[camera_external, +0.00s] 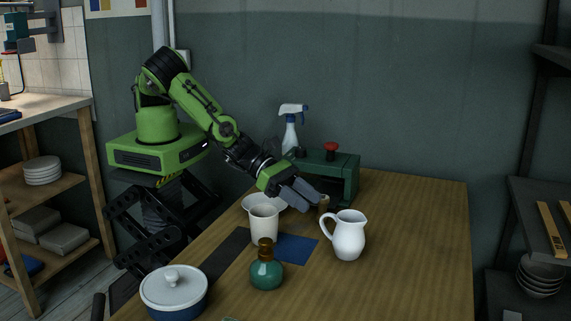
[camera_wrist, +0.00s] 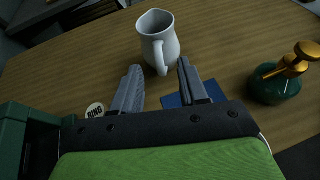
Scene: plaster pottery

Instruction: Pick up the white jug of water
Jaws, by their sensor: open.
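The water inside the jug cannot be seen.
A green bottle (camera_external: 266,273), a white cup (camera_external: 263,226) and a lidded blue pot (camera_external: 174,290) stand left of the jug. A green box (camera_external: 335,176) and a spray bottle (camera_external: 291,132) are behind. A blue mat (camera_external: 297,249) lies nearby. The table's right side is clear.

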